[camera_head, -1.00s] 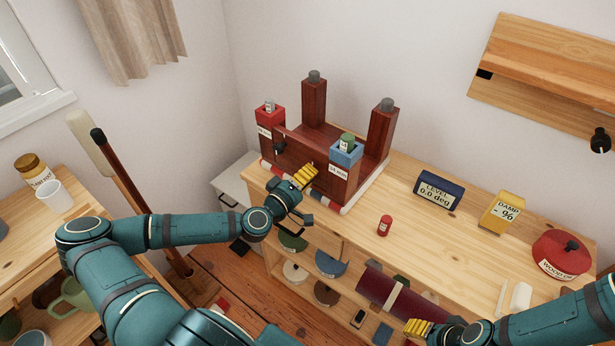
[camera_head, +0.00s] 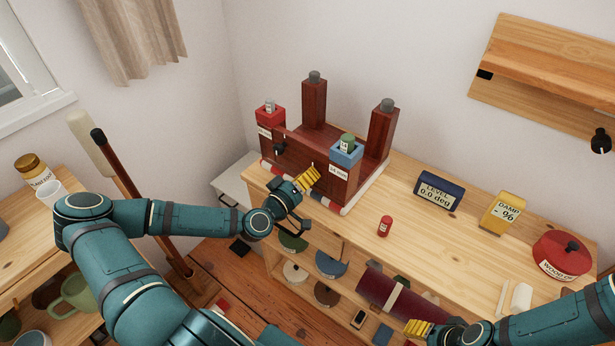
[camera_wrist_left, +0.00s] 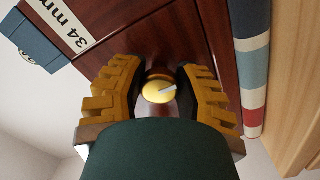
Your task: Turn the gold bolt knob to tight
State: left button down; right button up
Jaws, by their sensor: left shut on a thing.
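The gold bolt knob (camera_wrist_left: 158,92) shows in the left wrist view as a round brass disc with a pale mark, on the dark red timber frame (camera_wrist_left: 150,40). My left gripper (camera_head: 309,178) is shut on it, with a yellow ridged finger on either side in the left wrist view (camera_wrist_left: 160,95). In the head view the fingers hide the knob at the front of the frame (camera_head: 296,156). The blue-topped post (camera_head: 346,155) with a "34 mm" label stands just right of the gripper. My right gripper (camera_head: 417,328) is low at the lower right; its opening cannot be made out.
On the wooden bench (camera_head: 400,245) stand a small red cylinder (camera_head: 385,226), a blue level display (camera_head: 438,190) reading 0.0 deg, a yellow damp meter (camera_head: 502,213) and a red round tin (camera_head: 562,255).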

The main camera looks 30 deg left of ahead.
pick_arm(q)
jog(key=c, duration=0.6)
grip_release()
jog(key=s+a, duration=0.1)
jog(key=s, duration=1.1)
jog(key=shift+a, duration=0.15)
